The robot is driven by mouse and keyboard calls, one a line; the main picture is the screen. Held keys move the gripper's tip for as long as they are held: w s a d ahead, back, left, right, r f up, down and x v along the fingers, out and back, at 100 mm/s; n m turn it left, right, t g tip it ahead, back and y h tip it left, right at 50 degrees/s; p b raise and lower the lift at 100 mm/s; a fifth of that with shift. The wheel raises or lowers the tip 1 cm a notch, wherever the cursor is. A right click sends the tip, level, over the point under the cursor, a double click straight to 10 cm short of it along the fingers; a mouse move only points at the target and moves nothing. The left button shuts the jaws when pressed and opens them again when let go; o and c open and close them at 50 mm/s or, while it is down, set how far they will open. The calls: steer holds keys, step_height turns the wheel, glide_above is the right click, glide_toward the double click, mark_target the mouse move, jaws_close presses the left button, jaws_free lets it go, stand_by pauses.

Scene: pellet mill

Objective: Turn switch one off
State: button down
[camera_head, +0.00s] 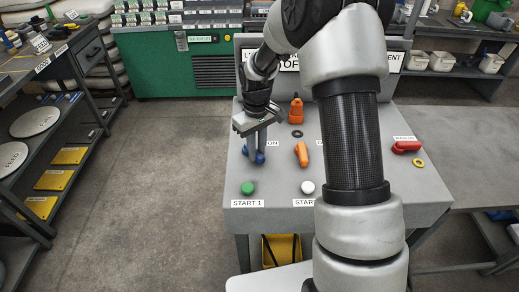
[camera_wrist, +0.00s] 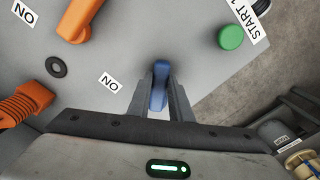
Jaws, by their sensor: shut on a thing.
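The blue switch handle (camera_head: 260,157) stands at the left of the grey control panel, above the green START 1 button. It shows in the wrist view (camera_wrist: 160,82) as a narrow upright bar between my fingers. My gripper (camera_head: 253,152) reaches down onto it from above and is shut on it. In the wrist view my gripper (camera_wrist: 158,108) has one finger on each side of the handle. An ON label (camera_wrist: 111,82) lies beside the switch. The switch's base is largely hidden by my gripper.
The panel also bears an orange switch (camera_head: 302,154), a red switch (camera_head: 406,147), a green button (camera_head: 248,188) and a white button (camera_head: 308,187). An orange upright part (camera_head: 296,108) stands behind. My arm hides the panel's middle right. Open floor lies to the left.

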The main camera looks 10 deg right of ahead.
steer(key=m, duration=0.1)
steer(key=a+m, duration=0.1)
steer(key=m, duration=0.1)
steer(key=shift+s+a+m+b, duration=0.2)
steer(key=shift+a+m+b, duration=0.05)
steer(key=shift+m+b, duration=0.1)
steer(key=shift+a+m, duration=0.35)
steer(key=shift+m, duration=0.55)
steer(key=shift+a+m, duration=0.3)
steer(key=shift+m, duration=0.55)
steer(key=c, duration=1.6)
jaws_free()
steer(key=shift+a, duration=0.1)
steer(key=shift+r, duration=0.1)
steer(key=shift+r+p, duration=0.45)
steer(key=shift+r, duration=8.2)
